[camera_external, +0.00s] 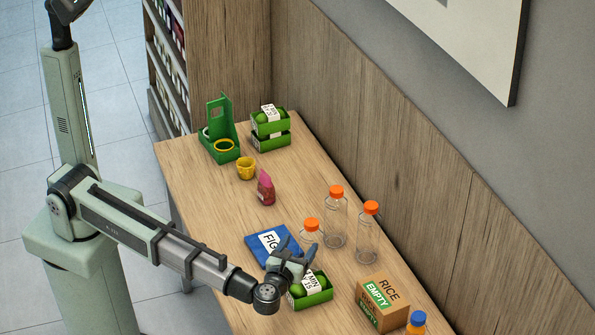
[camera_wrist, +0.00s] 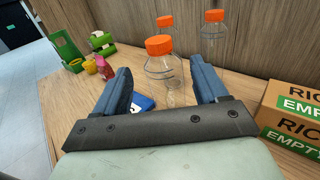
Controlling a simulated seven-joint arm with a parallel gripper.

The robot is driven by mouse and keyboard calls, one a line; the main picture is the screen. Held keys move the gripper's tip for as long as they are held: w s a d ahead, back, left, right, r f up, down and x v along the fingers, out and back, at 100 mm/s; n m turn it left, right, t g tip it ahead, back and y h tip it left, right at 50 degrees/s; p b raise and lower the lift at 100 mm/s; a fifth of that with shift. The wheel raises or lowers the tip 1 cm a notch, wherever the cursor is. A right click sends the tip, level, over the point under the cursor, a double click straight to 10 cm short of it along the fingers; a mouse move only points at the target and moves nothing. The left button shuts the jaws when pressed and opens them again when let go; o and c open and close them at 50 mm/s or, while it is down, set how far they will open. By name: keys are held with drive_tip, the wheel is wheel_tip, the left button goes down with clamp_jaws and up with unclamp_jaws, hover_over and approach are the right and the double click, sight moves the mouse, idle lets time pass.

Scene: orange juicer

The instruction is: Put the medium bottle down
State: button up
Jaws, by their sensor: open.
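Three clear bottles with orange caps stand upright on the table. The nearest bottle (camera_external: 311,234) is just beyond my gripper (camera_external: 298,251), and the wrist view shows this bottle (camera_wrist: 164,72) between the lines of the two fingers. The other two are a left rear bottle (camera_external: 336,222) and a right rear bottle (camera_external: 367,238), farther back near the wall. I cannot tell for sure which is the medium one. My gripper is open with nothing held. In the wrist view its fingers (camera_wrist: 162,82) spread to either side of the nearest bottle. Its lower part is partly hidden in the external view.
A green crate of limes (camera_external: 318,291) lies under my gripper, next to a blue packet (camera_external: 265,240). A rice box (camera_external: 383,304) and a blue-capped bottle (camera_external: 417,322) stand at right. A pink bottle (camera_external: 265,188), yellow cup (camera_external: 246,168) and green juicer (camera_external: 221,135) are farther back.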

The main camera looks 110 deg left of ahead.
sight(314, 220)
drive_tip(key=a, duration=1.1)
drive_tip(key=shift+a, duration=0.15)
drive_tip(key=shift+c, duration=0.3)
clamp_jaws()
drive_tip(key=shift+r, duration=0.15)
